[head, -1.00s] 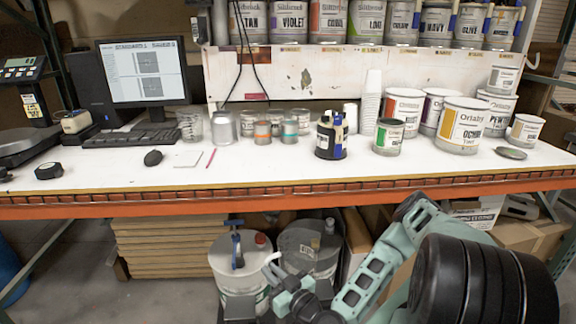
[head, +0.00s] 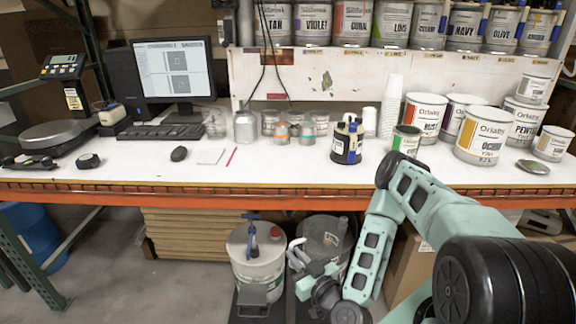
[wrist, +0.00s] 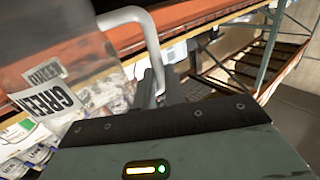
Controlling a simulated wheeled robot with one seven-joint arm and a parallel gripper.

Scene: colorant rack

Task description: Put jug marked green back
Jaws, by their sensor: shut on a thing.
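The jug marked green (wrist: 45,70) fills the left of the wrist view. It is see-through grey, with a white label reading GREEN, turned at an angle. Its pale looped handle (wrist: 148,45) runs down to my gripper (wrist: 155,85), which is shut on it. In the head view my gripper (head: 305,264) is low, in front of the bench and below its orange front beam. The jug's body is hard to tell from the grey pail behind it there. The upper shelf (head: 320,60) bears a row of labelled tins, including TAN, VIOLET, NAVY and OLIVE.
The white bench top (head: 280,176) holds a black jug (head: 346,143), a small green-labelled can (head: 406,141), paint cans and a monitor (head: 175,72). A white pail (head: 257,268) stands beneath. The orange beam (head: 200,197) crosses above my gripper. The bench's front middle is mostly clear.

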